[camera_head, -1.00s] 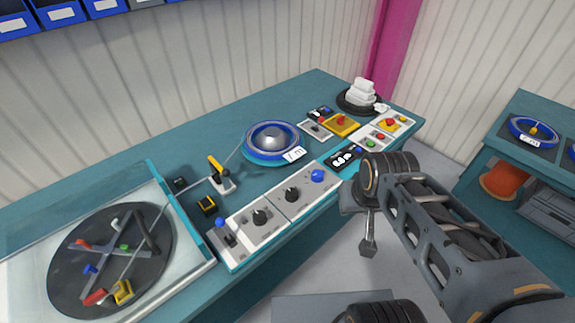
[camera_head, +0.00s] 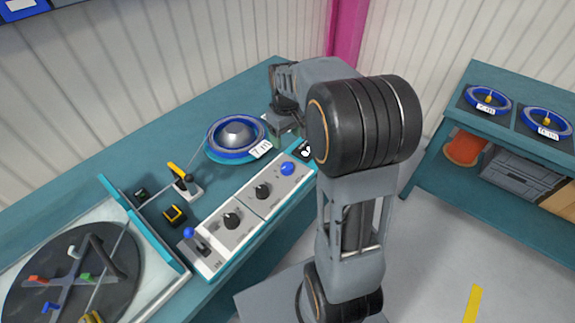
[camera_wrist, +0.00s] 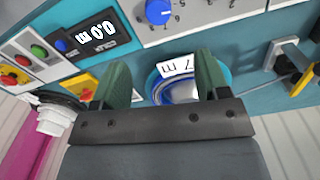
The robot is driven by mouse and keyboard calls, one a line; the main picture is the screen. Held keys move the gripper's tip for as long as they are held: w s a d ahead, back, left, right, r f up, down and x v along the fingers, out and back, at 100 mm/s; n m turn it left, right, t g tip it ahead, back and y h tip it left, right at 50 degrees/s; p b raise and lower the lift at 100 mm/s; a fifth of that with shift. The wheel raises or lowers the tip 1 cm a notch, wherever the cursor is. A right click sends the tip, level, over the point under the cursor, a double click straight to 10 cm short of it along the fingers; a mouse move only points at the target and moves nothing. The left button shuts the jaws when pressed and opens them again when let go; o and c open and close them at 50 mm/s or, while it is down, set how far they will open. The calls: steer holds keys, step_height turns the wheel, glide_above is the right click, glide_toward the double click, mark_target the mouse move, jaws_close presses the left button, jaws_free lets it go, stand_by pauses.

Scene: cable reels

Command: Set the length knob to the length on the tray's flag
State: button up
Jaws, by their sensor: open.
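A blue reel ring with a silver dome (camera_head: 236,136) sits on the bench, and it also shows in the wrist view (camera_wrist: 180,92). Its white flag (camera_head: 261,150) reads 7 m; the flag appears upside down in the wrist view (camera_wrist: 176,66). The control panel (camera_head: 215,258) carries two black knobs (camera_head: 231,220) (camera_head: 262,190) and a blue knob (camera_head: 287,168), also in the wrist view (camera_wrist: 158,11). I cannot tell which is the length knob. My gripper (camera_wrist: 163,72) is open and empty, above the bench near the reel; my arm partly hides it in the head view.
A yellow-handled lever (camera_head: 180,176) stands left of the reel. A dark turntable (camera_head: 70,275) with coloured pegs is at the left. A second bench (camera_head: 450,150) stands at the right.

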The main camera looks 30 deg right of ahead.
mark_target(287, 166)
step_height(287, 166, down, 14)
steer(key=shift+w+d+r, duration=0.15)
steer(key=shift+r, duration=0.05)
stand_by(0.4)
steer(key=shift+c, duration=0.3)
